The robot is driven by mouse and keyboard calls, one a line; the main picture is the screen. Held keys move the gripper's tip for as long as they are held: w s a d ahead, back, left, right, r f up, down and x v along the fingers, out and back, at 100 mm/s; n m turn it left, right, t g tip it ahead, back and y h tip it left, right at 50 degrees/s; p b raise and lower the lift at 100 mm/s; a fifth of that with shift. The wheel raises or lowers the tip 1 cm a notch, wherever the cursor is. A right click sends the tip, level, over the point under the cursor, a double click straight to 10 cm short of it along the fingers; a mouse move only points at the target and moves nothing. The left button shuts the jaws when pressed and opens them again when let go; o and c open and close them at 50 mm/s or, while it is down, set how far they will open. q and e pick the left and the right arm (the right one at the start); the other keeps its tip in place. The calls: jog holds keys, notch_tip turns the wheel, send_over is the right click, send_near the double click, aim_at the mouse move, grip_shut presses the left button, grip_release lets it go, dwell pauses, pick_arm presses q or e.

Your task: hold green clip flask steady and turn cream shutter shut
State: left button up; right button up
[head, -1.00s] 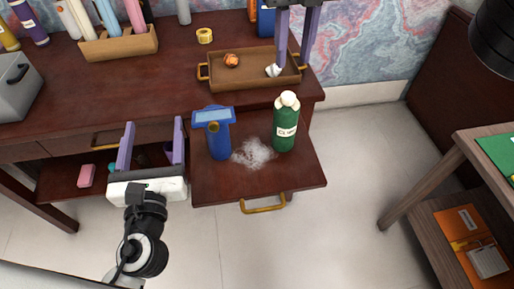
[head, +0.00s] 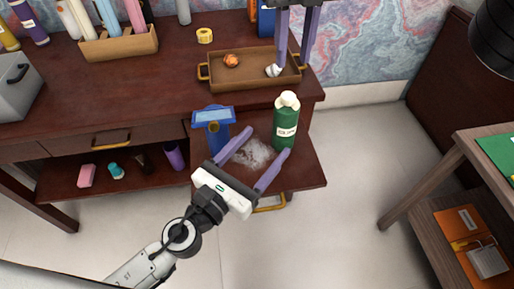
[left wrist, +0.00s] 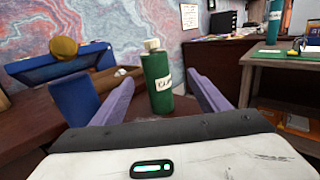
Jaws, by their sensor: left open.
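The green flask (head: 286,132) stands upright on the pulled-out, lower board of the desk. It has a pale label and a cream shutter (head: 288,98) on top. My left gripper (head: 249,158) is open and empty, its fingers pointing toward the flask from the front left. In the left wrist view the flask (left wrist: 158,82) and its cream shutter (left wrist: 152,45) appear between the spread fingers, beyond them and untouched. My right gripper (head: 292,62) hangs over the tray's right part, its two fingers apart with nothing visible between them.
A blue container (head: 214,118) with a wide top stands left of the flask, close to my left gripper. A white powdery patch (head: 253,152) lies between them. The brown tray (head: 235,83) behind holds an orange lump and a white crumpled piece. Floor right of the board is clear.

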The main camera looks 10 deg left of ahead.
aim_at(279, 125)
pick_arm(q)
jog(key=x, duration=0.3)
jog(key=f+x, duration=0.1)
jog(key=x, duration=0.3)
jog(key=a+x, duration=0.1)
jog(key=x, duration=0.2)
jog(key=shift+w+d+f, duration=0.1)
jog(key=shift+w+f, duration=0.15)
jog(key=shift+w, duration=0.25)
